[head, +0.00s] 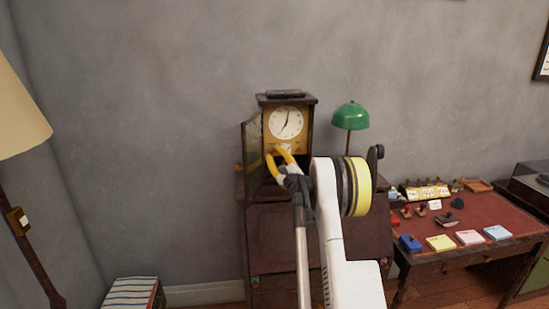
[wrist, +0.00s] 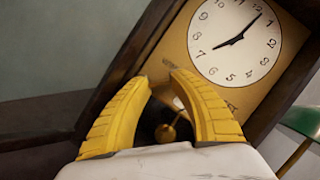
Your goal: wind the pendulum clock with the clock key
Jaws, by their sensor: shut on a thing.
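The pendulum clock (head: 309,112) is a dark wooden case on a desk against the wall. Its white dial (head: 285,122) sits on a gold face plate, and its glazed door (head: 252,150) stands open to the left. The dial shows tilted in the wrist view (wrist: 235,42). A round brass pendulum bob (wrist: 166,132) shows between my fingers. My gripper (head: 277,151) has its yellow fingertips at the lower face plate, below the dial. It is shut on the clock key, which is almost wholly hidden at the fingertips. I cannot tell whether the key sits in a winding hole.
A green lamp (head: 350,116) stands close to the clock's right. A red-topped table (head: 480,218) with stamps and coloured note pads is further right. A floor lamp (head: 20,110) stands at far left. The wall left of the clock is bare.

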